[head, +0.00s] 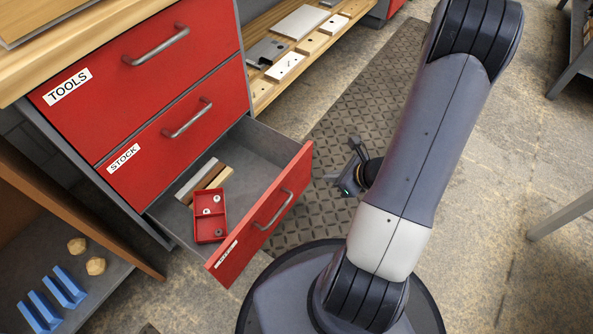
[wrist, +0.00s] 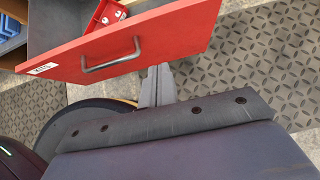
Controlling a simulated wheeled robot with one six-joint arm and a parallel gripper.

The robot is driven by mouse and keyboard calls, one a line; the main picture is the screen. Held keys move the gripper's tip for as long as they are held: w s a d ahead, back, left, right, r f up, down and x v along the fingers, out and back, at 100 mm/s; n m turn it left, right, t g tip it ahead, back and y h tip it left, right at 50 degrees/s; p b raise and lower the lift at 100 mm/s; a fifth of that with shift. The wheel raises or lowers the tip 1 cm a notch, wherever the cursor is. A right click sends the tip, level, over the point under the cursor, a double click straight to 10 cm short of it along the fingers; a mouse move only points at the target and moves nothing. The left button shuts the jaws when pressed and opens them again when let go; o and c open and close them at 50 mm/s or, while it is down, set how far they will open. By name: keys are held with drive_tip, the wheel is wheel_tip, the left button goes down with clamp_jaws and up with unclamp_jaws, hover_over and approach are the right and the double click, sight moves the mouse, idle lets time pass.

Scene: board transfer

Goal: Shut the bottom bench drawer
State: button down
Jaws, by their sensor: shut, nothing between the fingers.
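The bottom bench drawer (head: 262,222) has a red front with a grey bar handle (head: 273,209) and is pulled well out of the bench. Inside it lie a red divided tray (head: 209,229) with small metal parts, and a wooden and a pale bar (head: 203,181) side by side. My gripper (head: 343,177) is in front of the drawer, to its right in the head view. In the wrist view the drawer front (wrist: 165,40) and its handle (wrist: 111,56) show just beyond my shut fingers (wrist: 158,80). Whether the fingertips touch the front I cannot tell.
Above, the STOCK drawer (head: 186,135) and TOOLS drawer (head: 130,67) are shut. A low wooden shelf with plates and blocks (head: 300,22) stands behind. Blue racks (head: 50,297) sit on a shelf at lower left. A dark patterned mat (head: 370,95) covers clear floor beside the drawer.

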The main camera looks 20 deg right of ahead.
sight(291, 172)
drive_tip(key=b+x, duration=0.1)
drive_tip(key=x, duration=0.3)
drive_tip(key=r+b+x, duration=0.1)
drive_tip(key=b+x, duration=0.1)
drive_tip(key=x, duration=0.1)
drive_tip(key=w+a+b+x, duration=0.1)
drive_tip(key=x, duration=0.3)
drive_tip(key=shift+w+a+b, duration=0.2)
drive_tip(key=shift+w+b, duration=0.15)
drive_tip(key=shift+b, duration=0.05)
drive_tip(key=shift+w+a+r, duration=0.1)
drive_tip(key=shift+w+a, duration=0.15)
drive_tip(key=shift+w, duration=0.15)
drive_tip(key=shift+w, duration=0.1)
